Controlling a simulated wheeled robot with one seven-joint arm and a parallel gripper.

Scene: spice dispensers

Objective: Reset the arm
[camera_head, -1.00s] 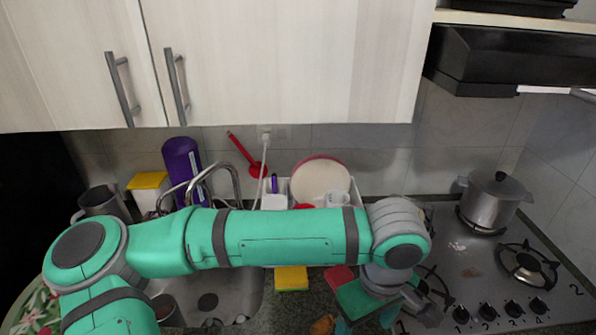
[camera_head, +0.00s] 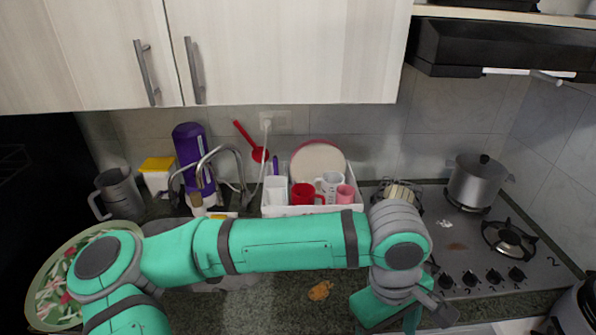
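My teal arm stretches across the lower part of the head view, from the left edge to an elbow right of the middle. My gripper (camera_head: 378,308) hangs below that elbow at the bottom edge, over the dark counter (camera_head: 268,308). Its fingertips are cut off or hidden, so I cannot tell whether it is open or shut. I see nothing held in it.
A white dish rack (camera_head: 280,211) with cups and a plate (camera_head: 318,165) stands behind my arm. A stove (camera_head: 465,235) with a grey pot (camera_head: 479,184) is at right. A floral plate (camera_head: 45,285) is at left. An orange-brown item (camera_head: 320,291) lies on the counter.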

